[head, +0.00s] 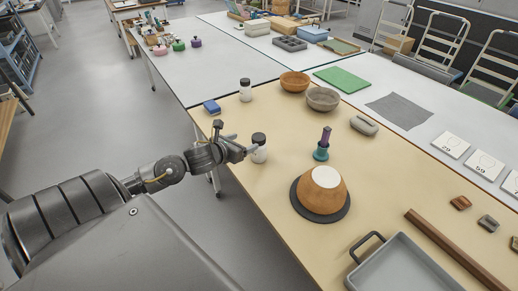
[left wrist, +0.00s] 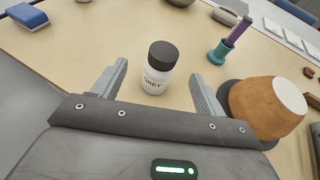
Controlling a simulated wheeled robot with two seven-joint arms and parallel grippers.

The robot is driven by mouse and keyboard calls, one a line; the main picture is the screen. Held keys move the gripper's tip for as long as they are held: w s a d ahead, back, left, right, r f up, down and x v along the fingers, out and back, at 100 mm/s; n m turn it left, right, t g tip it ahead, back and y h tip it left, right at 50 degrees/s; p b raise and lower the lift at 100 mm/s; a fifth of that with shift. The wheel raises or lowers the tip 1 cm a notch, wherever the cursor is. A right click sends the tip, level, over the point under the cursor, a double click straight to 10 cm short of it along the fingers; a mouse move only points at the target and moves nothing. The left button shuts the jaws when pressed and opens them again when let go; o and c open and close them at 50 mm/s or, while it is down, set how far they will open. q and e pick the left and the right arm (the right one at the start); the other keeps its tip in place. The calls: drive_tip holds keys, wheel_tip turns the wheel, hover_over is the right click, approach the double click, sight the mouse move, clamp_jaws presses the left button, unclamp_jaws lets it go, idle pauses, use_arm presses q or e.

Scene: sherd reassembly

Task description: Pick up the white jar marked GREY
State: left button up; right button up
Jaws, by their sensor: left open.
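The white jar marked GREY (left wrist: 155,78) has a dark lid and stands upright on the tan table. In the left wrist view its label faces me, and it stands between and just beyond my open left fingers. In the head view the same jar (head: 259,153) is partly covered by my left gripper (head: 236,142). My left gripper also shows in the left wrist view (left wrist: 157,88), open, with a finger on either side and nothing held. A second white jar with a dark lid (head: 245,90) stands farther back. My right gripper is not in view.
An orange-brown pot (head: 329,196) stands upside down on a dark round mat, right of the jar. A teal stand with a purple tool (head: 322,147) is nearby. A blue block (head: 211,107) lies left. Two bowls (head: 322,99) (head: 294,81) stand behind. Table around the jar is clear.

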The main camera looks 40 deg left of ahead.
sight(255, 140)
use_arm(q)
drive_tip(key=x, duration=0.4)
drive_tip(key=shift+w, duration=0.1)
drive_tip(key=shift+w+f+p, duration=0.2)
drive_tip(key=shift+w+p, duration=0.1)
drive_tip(key=shift+w, duration=0.05)
drive_tip(key=x, duration=0.1)
drive_tip(key=p+x, duration=0.1)
drive_tip(key=x, duration=0.2)
drive_tip(key=shift+d+f, duration=0.25)
drive_tip(key=shift+d, duration=0.15)
drive_tip(key=shift+w+f, duration=0.3)
drive_tip(key=shift+w, duration=0.15)
drive_tip(key=shift+a+r, duration=0.1)
clamp_jaws()
